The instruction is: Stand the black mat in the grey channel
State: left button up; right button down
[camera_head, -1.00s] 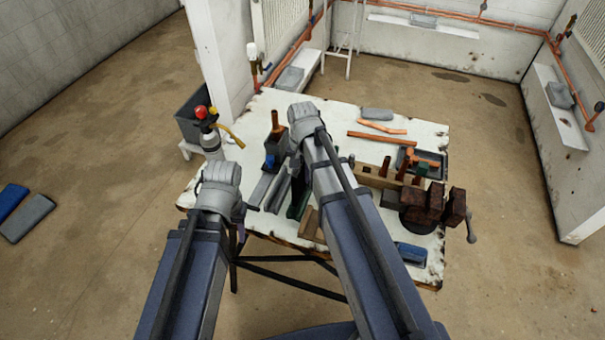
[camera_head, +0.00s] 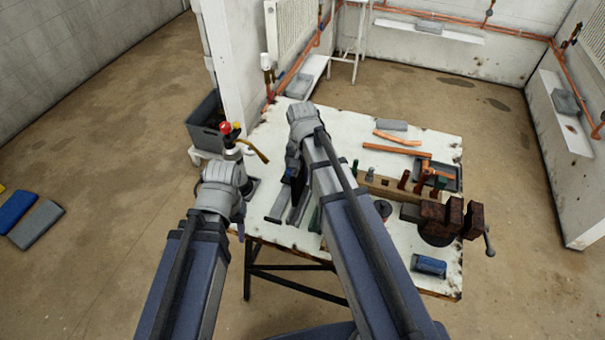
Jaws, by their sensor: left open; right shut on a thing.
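A black sheet-like piece (camera_head: 297,192), which looks like the black mat, hangs upright below my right wrist at the table's left part. My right gripper (camera_head: 292,174) is shut on it; the wrist and forearm hide most of the grip. Grey channel lengths (camera_head: 277,206) lie on the white table just left of and below the mat, partly covered by my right arm. I cannot tell whether mat and channel touch. My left gripper (camera_head: 248,187) is open at the table's left edge, left of the channel, with its fingers small and hard to make out.
The worn white table (camera_head: 400,240) carries a vise (camera_head: 440,218), a wooden block with pegs (camera_head: 385,188), copper pipes (camera_head: 398,139) and a blue item (camera_head: 428,265). A red-topped bottle (camera_head: 230,140) stands by a grey bin (camera_head: 206,122) at the left.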

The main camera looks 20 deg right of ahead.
aim_at(301, 187)
jog(key=shift+w+a, duration=0.15)
jog(key=shift+a, duration=0.05)
jog(key=shift+d+f, duration=0.15)
jog(key=shift+d, duration=0.05)
jog(key=shift+a+f+b, duration=0.15)
jog(key=shift+f+b, duration=0.3)
jog(key=shift+b, duration=0.2)
notch_tip(301, 187, down, 4)
jog(key=b, duration=0.3)
jog(key=shift+r, duration=0.25)
jog(key=shift+f+b, duration=0.1)
jog(key=shift+b, duration=0.25)
jog(key=shift+f, duration=0.25)
jog(key=shift+f+b, duration=0.1)
jog(key=shift+b, duration=0.25)
jog(key=shift+f+b, duration=0.45)
